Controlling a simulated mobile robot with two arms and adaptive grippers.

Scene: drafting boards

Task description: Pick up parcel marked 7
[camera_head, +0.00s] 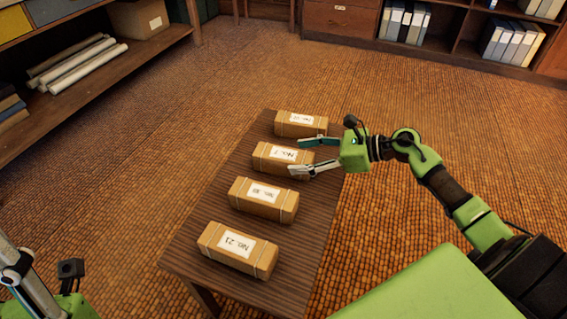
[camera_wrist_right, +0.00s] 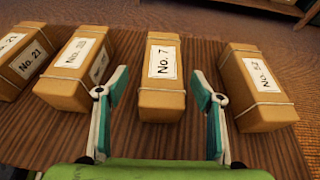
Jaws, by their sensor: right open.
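The parcel marked No. 7 (camera_head: 268,158) is a brown box tied with string, with a white label on top. It lies on a dark wooden bench (camera_head: 190,254), third from the front in a row of parcels. In the right wrist view the No. 7 parcel (camera_wrist_right: 163,72) is centred between my fingers. My right gripper (camera_head: 297,157) is open at the parcel's right end, one finger towards each side, with visible gaps.
Parcel No. 21 (camera_head: 237,250) is nearest on the bench. A parcel with a hard-to-read label (camera_head: 263,199) lies before No. 7, and another (camera_head: 300,124) behind it. Shelves with rolled papers (camera_head: 75,66) stand at the left. The floor right of the bench is clear.

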